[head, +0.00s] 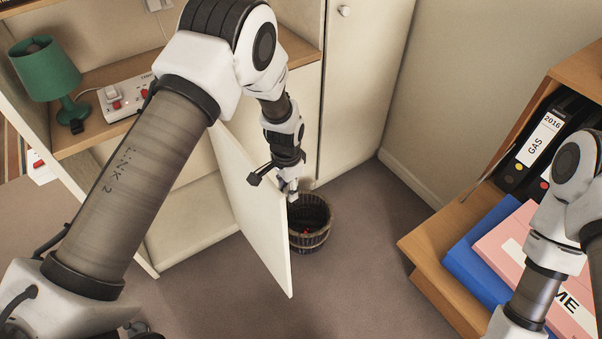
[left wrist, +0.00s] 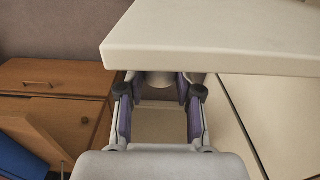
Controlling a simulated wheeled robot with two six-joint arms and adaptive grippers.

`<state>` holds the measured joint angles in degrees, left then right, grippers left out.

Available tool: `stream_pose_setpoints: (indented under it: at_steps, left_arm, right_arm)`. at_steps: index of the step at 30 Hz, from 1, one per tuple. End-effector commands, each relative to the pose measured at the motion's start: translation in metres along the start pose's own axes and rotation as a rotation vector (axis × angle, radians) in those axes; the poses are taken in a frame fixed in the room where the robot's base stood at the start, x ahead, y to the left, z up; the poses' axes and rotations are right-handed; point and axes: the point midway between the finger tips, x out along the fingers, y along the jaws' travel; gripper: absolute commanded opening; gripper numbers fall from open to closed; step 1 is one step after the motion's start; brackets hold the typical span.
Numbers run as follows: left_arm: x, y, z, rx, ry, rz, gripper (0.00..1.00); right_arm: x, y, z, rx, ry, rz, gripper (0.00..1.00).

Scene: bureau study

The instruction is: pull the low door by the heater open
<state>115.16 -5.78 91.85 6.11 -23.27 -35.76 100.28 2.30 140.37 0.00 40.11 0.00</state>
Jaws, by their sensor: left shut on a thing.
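The low door (head: 250,205) is a plain off-white panel. It stands swung out from the low compartment (head: 185,215), whose inside shows to its left. My left gripper (head: 291,190) is at the door's right side, near the upper corner of the free edge. It is shut on the door's handle, which the door and fingers mostly hide. In the left wrist view the door (left wrist: 215,38) fills the upper right, close above the fingers (left wrist: 160,105). My right arm comes in at the right, with its gripper out of the picture. No heater can be made out.
A dark slatted bin (head: 312,240) stands on the floor just right of the door. A green lamp (head: 50,75) and a white switch box (head: 122,97) are on the shelf. A wooden cabinet (head: 430,235) with binders is at the right. Floor before the door is clear.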

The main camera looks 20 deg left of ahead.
Motion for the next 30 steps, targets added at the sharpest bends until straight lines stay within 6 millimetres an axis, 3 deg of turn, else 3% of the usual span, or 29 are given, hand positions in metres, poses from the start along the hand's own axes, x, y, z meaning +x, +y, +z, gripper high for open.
stream_pose_setpoints:
  at_steps: [1, 4, 14, 15, 16, 26, 30]
  left_arm:
    - [-0.001, 0.002, 0.012, 0.016, -0.007, 0.006, 0.0]
    - [0.0, 0.003, 0.025, 0.049, -0.005, 0.004, 0.0]
    - [0.003, 0.004, 0.028, 0.062, -0.004, 0.004, 0.0]
    - [0.003, 0.004, 0.028, 0.061, -0.004, 0.004, 0.48]
    - [0.003, 0.004, 0.028, 0.061, -0.004, 0.004, 0.58]
    - [-0.001, 0.002, 0.026, 0.06, -0.001, 0.001, 0.58]
    - [-0.019, 0.002, 0.025, 0.06, 0.001, 0.0, 0.58]
  right_arm:
    - [-0.006, 0.0, 0.0, 0.0, 0.0, 0.0, 0.0]
    - [-0.009, 0.0, 0.0, 0.0, 0.0, 0.0, 0.0]
    - [-0.007, 0.0, 0.0, 0.0, 0.0, 0.0, 0.0]
    - [-0.007, 0.0, 0.0, 0.0, 0.0, 0.0, 0.0]
    - [-0.007, 0.0, 0.0, 0.0, 0.0, 0.0, 0.0]
    - [-0.008, 0.0, 0.0, 0.0, -0.001, 0.0, 0.0]
    - [-0.008, 0.0, 0.0, 0.0, 0.0, 0.0, 0.0]
